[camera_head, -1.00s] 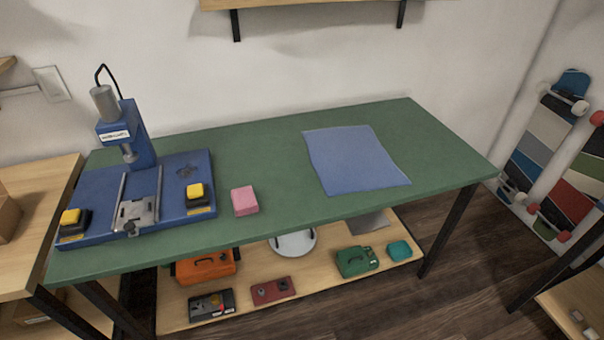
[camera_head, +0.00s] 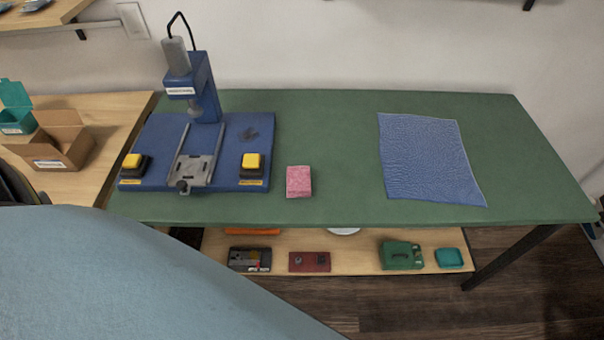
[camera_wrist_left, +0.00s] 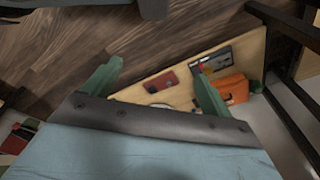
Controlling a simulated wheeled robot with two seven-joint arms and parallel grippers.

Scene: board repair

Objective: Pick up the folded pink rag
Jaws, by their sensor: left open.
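The folded pink rag (camera_head: 299,181) lies on the green tabletop (camera_head: 335,150), just right of the blue press base and near the table's front edge. My left gripper (camera_wrist_left: 157,82) shows in the left wrist view with its two green fingers spread apart and nothing between them. Beyond the fingers are the floor and the lower shelf, and the rag does not show in that view. In the head view a large pale blue part of my left arm fills the lower left corner, with its gripper out of frame. My right gripper is not in view.
The blue press (camera_head: 205,95) stands left of the rag, with yellow buttons on its base. A blue cloth (camera_head: 430,160) lies flat at right. The lower shelf (camera_head: 345,262) holds several cases and boxes. An open cardboard box (camera_head: 62,145) stands on the side table.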

